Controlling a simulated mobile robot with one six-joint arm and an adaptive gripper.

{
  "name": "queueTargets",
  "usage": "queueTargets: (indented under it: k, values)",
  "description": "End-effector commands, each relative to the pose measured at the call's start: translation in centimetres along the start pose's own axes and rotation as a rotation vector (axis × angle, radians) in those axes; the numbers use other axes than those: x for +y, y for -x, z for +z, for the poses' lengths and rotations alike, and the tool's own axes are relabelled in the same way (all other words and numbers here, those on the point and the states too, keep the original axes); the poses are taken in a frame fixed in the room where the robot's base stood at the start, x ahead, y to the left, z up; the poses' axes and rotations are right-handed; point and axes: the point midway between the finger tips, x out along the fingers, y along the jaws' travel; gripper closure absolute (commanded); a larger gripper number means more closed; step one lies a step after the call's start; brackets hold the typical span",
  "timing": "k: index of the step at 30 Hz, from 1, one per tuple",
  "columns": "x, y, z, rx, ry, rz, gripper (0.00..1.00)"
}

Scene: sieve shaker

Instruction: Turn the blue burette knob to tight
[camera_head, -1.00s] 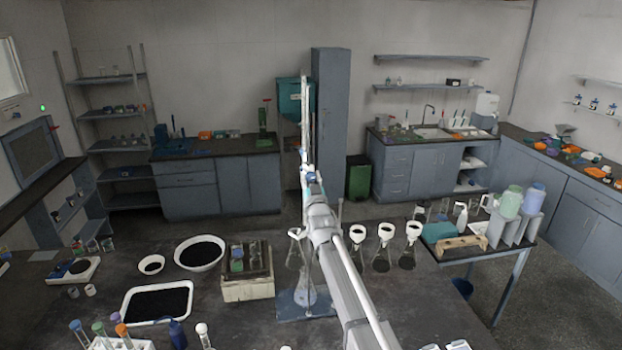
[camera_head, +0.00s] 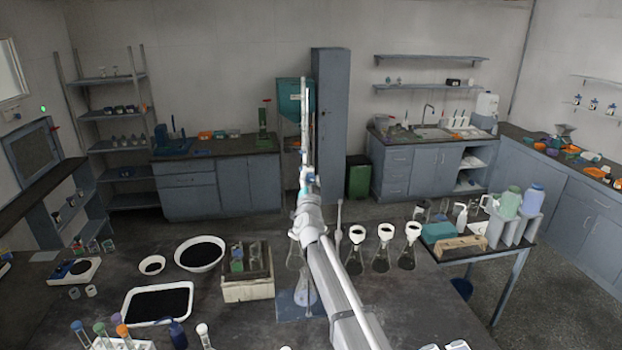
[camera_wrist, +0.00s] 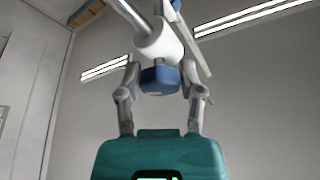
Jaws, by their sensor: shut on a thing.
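The blue burette knob (camera_wrist: 160,80) shows in the wrist view as a faceted block below a white fitting on the burette. My gripper (camera_wrist: 160,72) has one finger on each side of the knob and is shut on it. In the head view my gripper (camera_head: 311,180) is at the lower part of the upright burette (camera_head: 304,112). The knob is too small and covered there to make out clearly. Which way the knob is turned cannot be told.
A flask (camera_head: 304,291) stands below the burette on a blue stand base (camera_head: 290,308). Several flasks with white funnels (camera_head: 385,250) stand close to the right of my arm. A wooden box of bottles (camera_head: 248,290) and a white bowl (camera_head: 200,265) are to the left.

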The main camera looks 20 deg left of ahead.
Motion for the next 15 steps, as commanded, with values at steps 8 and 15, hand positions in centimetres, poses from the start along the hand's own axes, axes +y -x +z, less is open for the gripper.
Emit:
queueTargets:
  k: [8, 15]
  values:
    - [-0.16, -0.22, -0.22, 0.004, -0.210, 0.088, 0.98]
    - [-0.12, -0.19, -0.18, 0.004, -0.348, 0.145, 0.99]
